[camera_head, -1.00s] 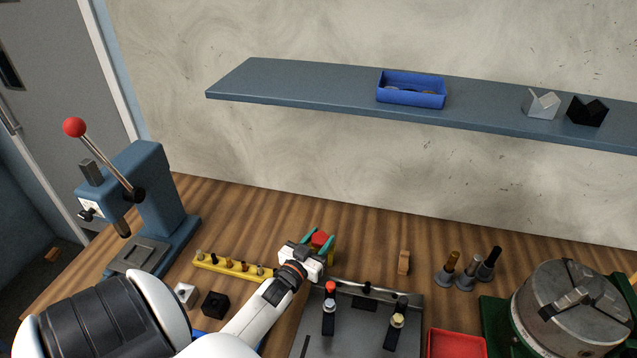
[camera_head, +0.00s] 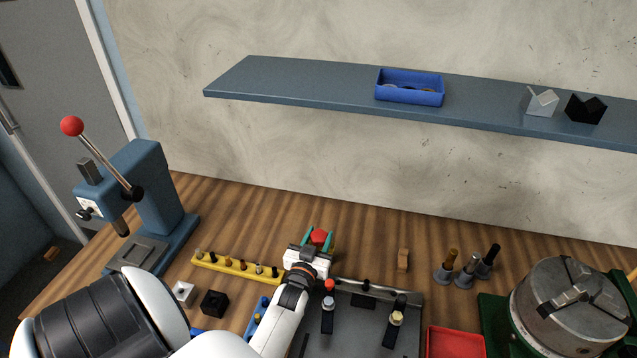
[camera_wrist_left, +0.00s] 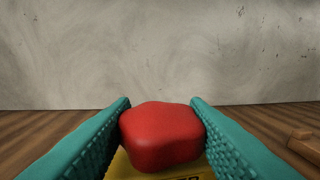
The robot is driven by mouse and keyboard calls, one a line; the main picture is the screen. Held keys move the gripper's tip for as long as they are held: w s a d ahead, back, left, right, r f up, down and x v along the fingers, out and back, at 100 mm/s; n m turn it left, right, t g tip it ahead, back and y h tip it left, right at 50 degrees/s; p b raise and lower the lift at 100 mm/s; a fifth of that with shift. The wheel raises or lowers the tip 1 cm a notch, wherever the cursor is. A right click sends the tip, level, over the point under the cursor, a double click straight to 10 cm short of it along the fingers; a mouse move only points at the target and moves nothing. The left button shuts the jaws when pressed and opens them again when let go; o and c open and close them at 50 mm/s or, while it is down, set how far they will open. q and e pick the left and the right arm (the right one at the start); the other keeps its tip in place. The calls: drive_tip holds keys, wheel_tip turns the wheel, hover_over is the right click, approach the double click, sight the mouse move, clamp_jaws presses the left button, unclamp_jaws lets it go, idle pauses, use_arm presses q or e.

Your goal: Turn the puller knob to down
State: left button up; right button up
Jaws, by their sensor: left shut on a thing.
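The puller knob (camera_head: 320,236) is a red, rounded, lobed knob on a yellow base, standing at the back of the bench in the head view. In the left wrist view the red knob (camera_wrist_left: 162,136) fills the space between the teal fingers, with the yellow base (camera_wrist_left: 130,168) below it. My left gripper (camera_head: 319,240) is shut on the knob, one finger at each side. The knob's pointer direction cannot be made out, and the marking on the base is mostly hidden. My right gripper is not in view.
A yellow strip with several pegs (camera_head: 238,267) lies left of my left gripper. A grey plate with toggle clamps (camera_head: 358,325) is in front. A shelf (camera_head: 300,84) spans the wall above.

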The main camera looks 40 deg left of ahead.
sight(319, 237)
use_arm(q)
drive_tip(key=shift+n, duration=0.3)
idle(1.5)
idle(0.4)
drive_tip(key=o, duration=1)
drive_tip(key=shift+c, duration=0.2)
wheel_tip(319, 237, up, 10)
drive_tip(key=shift+r+b, duration=0.1)
drive_tip(key=shift+b, duration=0.6)
